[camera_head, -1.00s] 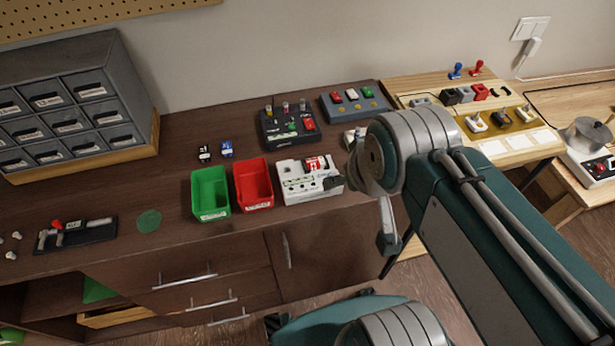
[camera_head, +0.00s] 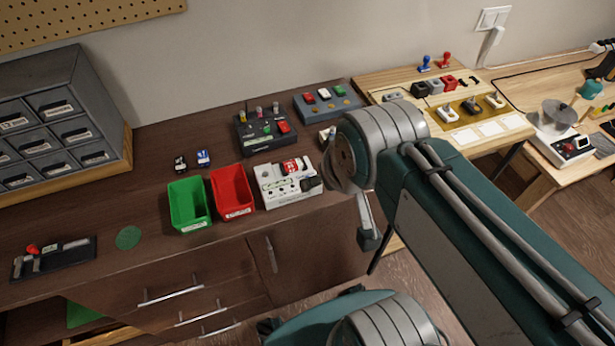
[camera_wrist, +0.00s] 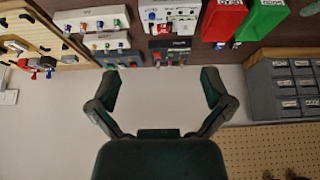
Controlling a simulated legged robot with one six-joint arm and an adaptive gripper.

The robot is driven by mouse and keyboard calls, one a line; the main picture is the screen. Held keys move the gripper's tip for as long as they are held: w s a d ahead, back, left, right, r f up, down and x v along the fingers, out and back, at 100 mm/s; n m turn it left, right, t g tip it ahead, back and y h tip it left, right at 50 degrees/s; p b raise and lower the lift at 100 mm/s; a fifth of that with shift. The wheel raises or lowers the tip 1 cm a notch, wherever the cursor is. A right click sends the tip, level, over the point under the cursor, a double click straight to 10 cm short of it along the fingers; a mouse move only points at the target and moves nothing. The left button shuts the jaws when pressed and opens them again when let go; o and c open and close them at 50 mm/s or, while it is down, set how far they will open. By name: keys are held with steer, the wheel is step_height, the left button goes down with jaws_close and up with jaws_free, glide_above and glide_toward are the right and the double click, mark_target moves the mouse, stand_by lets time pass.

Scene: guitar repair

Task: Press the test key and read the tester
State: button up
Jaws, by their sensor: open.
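A white tester box (camera_head: 290,185) with a red cylinder-like part (camera_head: 291,166) on top stands right of the red bin on the dark bench. It also shows at the top of the wrist view (camera_wrist: 172,14). Its test key and any reading are too small to make out. My gripper (camera_wrist: 160,88) is open, with nothing between its two fingers in the wrist view.
A green bin (camera_head: 189,204) and red bin (camera_head: 232,192) stand left of the box. A black device (camera_head: 262,132) and a grey-blue device (camera_head: 324,101) stand behind it. A drawer cabinet (camera_head: 60,120) fills the left. Bench space near the green disc (camera_head: 128,237) is clear.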

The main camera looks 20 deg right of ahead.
jaws_close()
stand_by(1.2)
